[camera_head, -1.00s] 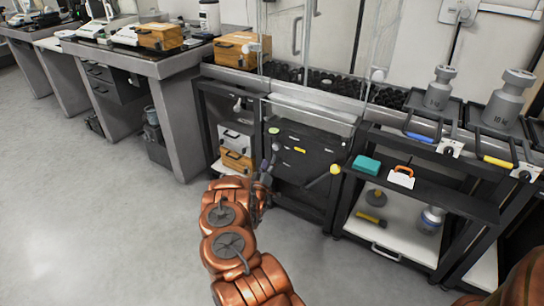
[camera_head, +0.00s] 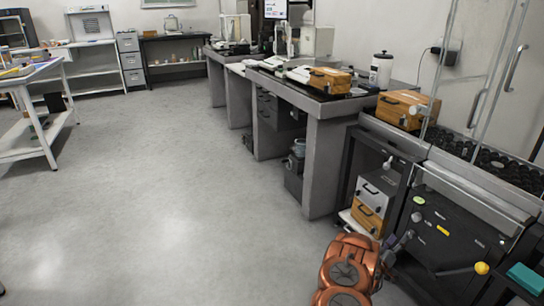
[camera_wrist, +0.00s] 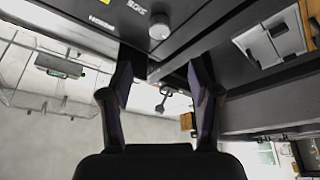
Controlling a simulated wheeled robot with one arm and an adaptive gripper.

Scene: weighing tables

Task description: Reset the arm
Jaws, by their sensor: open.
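My copper-coloured arm stands at the bottom right of the head view, beside the black cabinet (camera_head: 440,235). My gripper (camera_wrist: 160,95) shows in the wrist view with its two dark fingers apart and nothing between them. In the head view the gripper (camera_head: 392,250) is small and partly hidden by my arm, close to the cabinet front. The wrist view is strongly tilted, with the black cabinet panel and its round knob (camera_wrist: 159,27) at the top.
A black shelf holds a white and wooden drawer box (camera_head: 372,200). Grey weighing tables (camera_head: 325,150) run back along the right. A white workbench (camera_head: 40,75) stands at the left. A lever with a yellow knob (camera_head: 481,268) sticks out at the lower right. The floor between is clear.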

